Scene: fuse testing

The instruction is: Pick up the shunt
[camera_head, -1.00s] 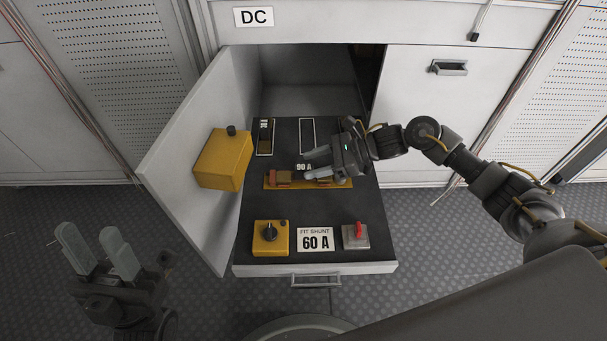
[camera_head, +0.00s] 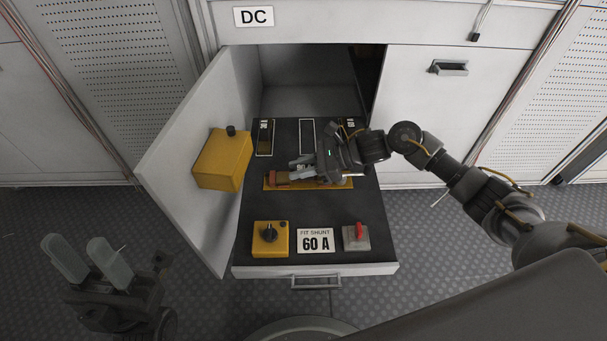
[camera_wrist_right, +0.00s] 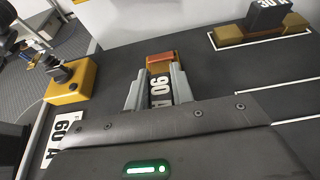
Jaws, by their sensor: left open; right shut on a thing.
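The shunt (camera_wrist_right: 161,90) has a dark body labelled "90 A" and a copper-coloured end, clear in the right wrist view. My right gripper (camera_head: 296,168) is shut on it, one finger on each side of the body; the fingers (camera_wrist_right: 158,88) flank the label. The shunt is at the long yellow base (camera_head: 343,185) in the open drawer; my gripper hides most of it in the head view. I cannot tell whether it is clear of the base. My left gripper (camera_head: 75,245) is open and empty, at the lower left over the floor.
Another shunt (camera_wrist_right: 268,14), labelled "30 A", lies in an outlined slot; one more (camera_head: 265,140) lies at the back left. The middle outlined slot (camera_head: 307,134) is empty.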

